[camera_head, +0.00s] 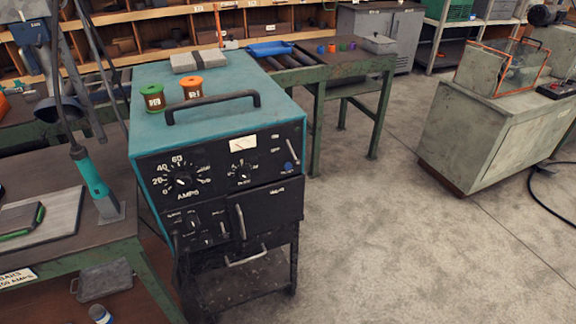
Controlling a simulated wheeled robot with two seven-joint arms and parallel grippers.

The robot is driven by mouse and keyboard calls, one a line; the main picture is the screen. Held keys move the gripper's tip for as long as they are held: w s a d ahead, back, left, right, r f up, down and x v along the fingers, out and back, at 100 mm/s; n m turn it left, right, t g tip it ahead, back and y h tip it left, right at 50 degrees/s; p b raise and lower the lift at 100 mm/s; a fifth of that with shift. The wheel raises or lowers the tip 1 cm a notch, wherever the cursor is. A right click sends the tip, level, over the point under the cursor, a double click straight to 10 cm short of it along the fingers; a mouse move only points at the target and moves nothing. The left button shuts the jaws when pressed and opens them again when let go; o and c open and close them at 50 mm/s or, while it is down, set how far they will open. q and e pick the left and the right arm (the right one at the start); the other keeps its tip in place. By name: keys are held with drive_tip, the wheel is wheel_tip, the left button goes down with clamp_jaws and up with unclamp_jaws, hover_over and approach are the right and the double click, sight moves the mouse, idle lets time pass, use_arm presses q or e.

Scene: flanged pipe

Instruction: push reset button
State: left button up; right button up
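A teal welding machine (216,115) with a black front panel stands in the middle of the view. A small round blue button (289,167) sits at the right side of the panel, below a slanted switch (292,149). A small label is beneath the button, too small to read surely; it is the likely reset button. Whether it is pressed in cannot be told. A large AMPS dial (183,181) is at the panel's left and a smaller dial (241,172) is nearer the middle. Neither of my grippers is in view.
A green spool (152,98), an orange spool (192,88) and a black handle (211,105) are on the machine's top. A workbench (60,232) with a teal-handled tool (92,178) stands close at left. Open concrete floor (400,235) lies at right, before a grey cabinet (480,140).

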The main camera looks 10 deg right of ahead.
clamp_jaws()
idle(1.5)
